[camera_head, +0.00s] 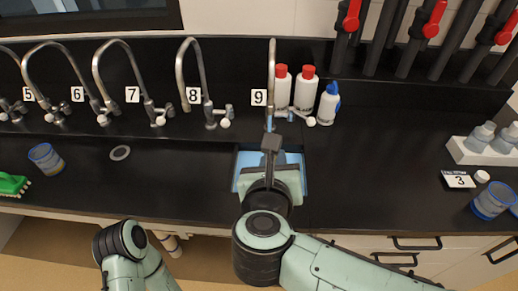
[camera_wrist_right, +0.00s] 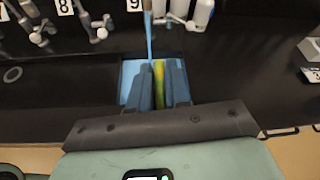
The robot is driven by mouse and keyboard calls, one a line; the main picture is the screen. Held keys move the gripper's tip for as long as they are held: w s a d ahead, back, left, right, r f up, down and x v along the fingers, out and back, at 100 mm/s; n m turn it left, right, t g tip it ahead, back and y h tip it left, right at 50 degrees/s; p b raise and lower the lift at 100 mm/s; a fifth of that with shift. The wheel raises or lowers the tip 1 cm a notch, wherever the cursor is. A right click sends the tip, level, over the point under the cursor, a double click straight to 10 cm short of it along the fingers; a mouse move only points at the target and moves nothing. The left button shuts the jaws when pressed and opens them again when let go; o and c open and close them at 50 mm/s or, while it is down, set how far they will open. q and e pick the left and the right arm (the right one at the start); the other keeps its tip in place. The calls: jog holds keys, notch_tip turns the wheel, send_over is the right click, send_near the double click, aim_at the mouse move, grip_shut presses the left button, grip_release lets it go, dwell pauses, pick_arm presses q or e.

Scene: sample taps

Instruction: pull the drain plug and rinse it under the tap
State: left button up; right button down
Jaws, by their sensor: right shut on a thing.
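Tap 9 (camera_head: 271,75) stands at the back of the counter, with a blue stream of water (camera_wrist_right: 149,38) falling from it. Below it is a small sink (camera_wrist_right: 127,88) with a blue interior. My right gripper (camera_wrist_right: 160,84) is over the sink, shut on a yellow-green thing (camera_wrist_right: 159,72), which may be the drain plug. The stream comes down close to the fingertips; I cannot tell whether it touches the held thing. In the head view my right gripper (camera_head: 270,150) hides the held thing and much of the sink. My left gripper is out of view.
Several other taps (camera_head: 195,75) line the back left. White bottles (camera_head: 305,90) stand right beside tap 9. A metal ring (camera_head: 120,153), a blue-rimmed jar (camera_head: 46,158) and a green brush (camera_head: 12,184) are at left. A white rack (camera_head: 470,152) is at right.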

jog(key=w+a+f+p, duration=0.1)
jog(key=w+f+p, duration=0.1)
jog(key=w, duration=1.1)
jog(key=shift+w+a+f, duration=0.2)
jog(key=shift+w+f, duration=0.1)
jog(key=shift+w, duration=0.1)
jog(key=shift+d, duration=0.15)
dwell(0.5)
jog(key=shift+d, duration=0.5)
jog(key=shift+a, duration=0.1)
jog(key=shift+a, duration=0.55)
jog(key=shift+d, duration=0.15)
jog(key=shift+d, duration=0.45)
jog(key=shift+a, duration=0.2)
